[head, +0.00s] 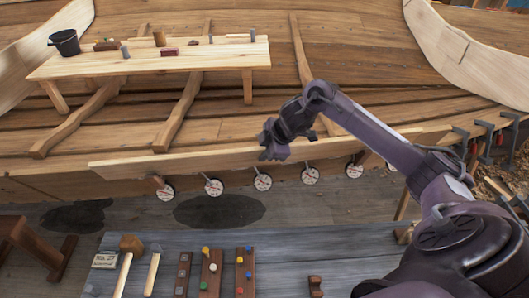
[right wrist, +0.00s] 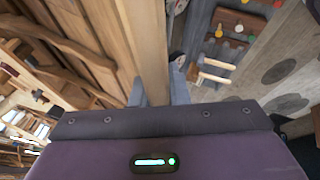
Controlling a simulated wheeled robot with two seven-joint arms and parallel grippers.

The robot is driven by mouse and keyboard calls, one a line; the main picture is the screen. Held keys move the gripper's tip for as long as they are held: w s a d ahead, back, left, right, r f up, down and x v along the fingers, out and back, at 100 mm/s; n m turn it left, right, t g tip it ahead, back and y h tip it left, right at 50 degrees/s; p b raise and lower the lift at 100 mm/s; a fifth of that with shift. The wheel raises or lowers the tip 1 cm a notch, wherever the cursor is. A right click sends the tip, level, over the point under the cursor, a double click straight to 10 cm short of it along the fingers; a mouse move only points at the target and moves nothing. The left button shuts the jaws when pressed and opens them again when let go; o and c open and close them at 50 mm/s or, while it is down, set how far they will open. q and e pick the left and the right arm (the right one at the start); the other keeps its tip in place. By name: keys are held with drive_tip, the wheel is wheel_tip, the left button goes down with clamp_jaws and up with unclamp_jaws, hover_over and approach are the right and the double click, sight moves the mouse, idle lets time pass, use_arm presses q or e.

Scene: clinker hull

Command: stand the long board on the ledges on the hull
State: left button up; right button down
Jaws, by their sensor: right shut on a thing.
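The long board (head: 200,157) is pale wood and stands on edge along the near side of the hull (head: 130,135), its left end slightly lower in the picture. My right gripper (head: 274,153) is shut on the board's upper edge near its middle. In the right wrist view the board (right wrist: 146,40) runs away from between the fingers (right wrist: 160,93). Short wooden ledges (head: 160,181) show just below the board, above round dials; most of them are hidden. I cannot tell whether the board touches them. My left gripper is out of view.
A row of round white dials (head: 214,187) hangs below the board. A grey bench (head: 330,250) in front holds a mallet (head: 131,244), a hammer and racks of coloured pegs. Clamps (head: 480,145) line the right edge. A pale table (head: 200,62) stands inside the hull.

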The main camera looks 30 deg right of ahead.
drive_tip(key=shift+s+f, duration=0.15)
drive_tip(key=shift+f, duration=0.2)
drive_tip(key=c, duration=1.3)
unclamp_jaws()
drive_tip(key=shift+s+a, duration=0.1)
drive_tip(key=shift+s, duration=0.05)
drive_tip(key=shift+c, duration=0.2)
drive_tip(key=shift+r, duration=0.15)
drive_tip(key=shift+d+r, duration=0.2)
drive_tip(key=shift+r, duration=0.2)
drive_tip(key=v, duration=0.3)
drive_tip(key=b+v, duration=0.1)
drive_tip(key=v, duration=0.3)
drive_tip(key=shift+s+a, duration=0.15)
drive_tip(key=shift+a, duration=0.05)
